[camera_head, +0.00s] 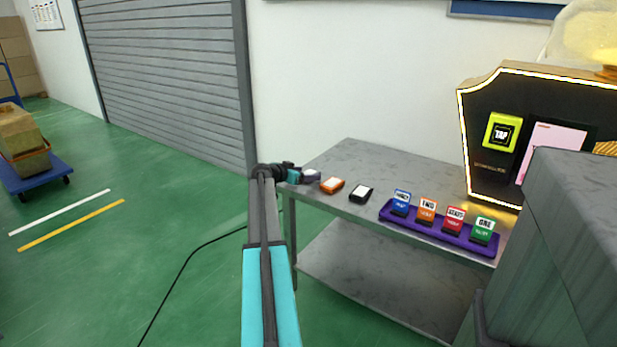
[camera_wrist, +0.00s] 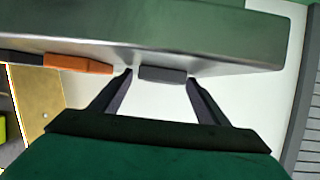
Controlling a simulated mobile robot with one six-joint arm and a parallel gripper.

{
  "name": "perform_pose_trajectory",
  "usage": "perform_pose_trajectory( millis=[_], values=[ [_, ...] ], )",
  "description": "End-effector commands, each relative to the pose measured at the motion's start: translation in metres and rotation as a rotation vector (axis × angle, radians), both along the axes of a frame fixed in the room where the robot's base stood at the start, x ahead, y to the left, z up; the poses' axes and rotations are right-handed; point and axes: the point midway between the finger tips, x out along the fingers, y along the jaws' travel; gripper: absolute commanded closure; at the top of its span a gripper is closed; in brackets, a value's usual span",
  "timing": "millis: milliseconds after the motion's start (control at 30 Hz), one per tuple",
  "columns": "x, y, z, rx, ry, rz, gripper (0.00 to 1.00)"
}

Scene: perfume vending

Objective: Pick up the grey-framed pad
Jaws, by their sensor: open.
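The grey-framed pad (camera_head: 311,176) lies near the left end of the grey metal table, with a pale top. In the wrist view the pad (camera_wrist: 162,74) shows edge-on as a small dark grey block. My gripper (camera_head: 296,176) is at the table's left edge, right beside the pad. In the wrist view my gripper (camera_wrist: 159,78) is open, with one fingertip at each side of the pad. I cannot tell whether the fingers touch it. The gripper's tips are hard to make out in the head view.
An orange-framed pad (camera_head: 332,185) lies close to the right of the grey one; it is beside the left finger in the wrist view (camera_wrist: 80,64). A black-framed pad (camera_head: 360,193) follows. A purple tray (camera_head: 392,215) holds several coloured cards. The table's (camera_head: 385,161) back is clear.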

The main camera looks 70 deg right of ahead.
Motion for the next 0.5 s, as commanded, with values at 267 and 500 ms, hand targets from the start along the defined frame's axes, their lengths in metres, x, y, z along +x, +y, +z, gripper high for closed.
perform_pose_trajectory(
  millis=[267,500],
  values=[
    [-0.0001,0.0000,0.0002,0.000,0.000,0.000,0.41],
    [-0.0002,-0.0001,0.0004,0.000,0.000,0.000,0.75]
  ],
)
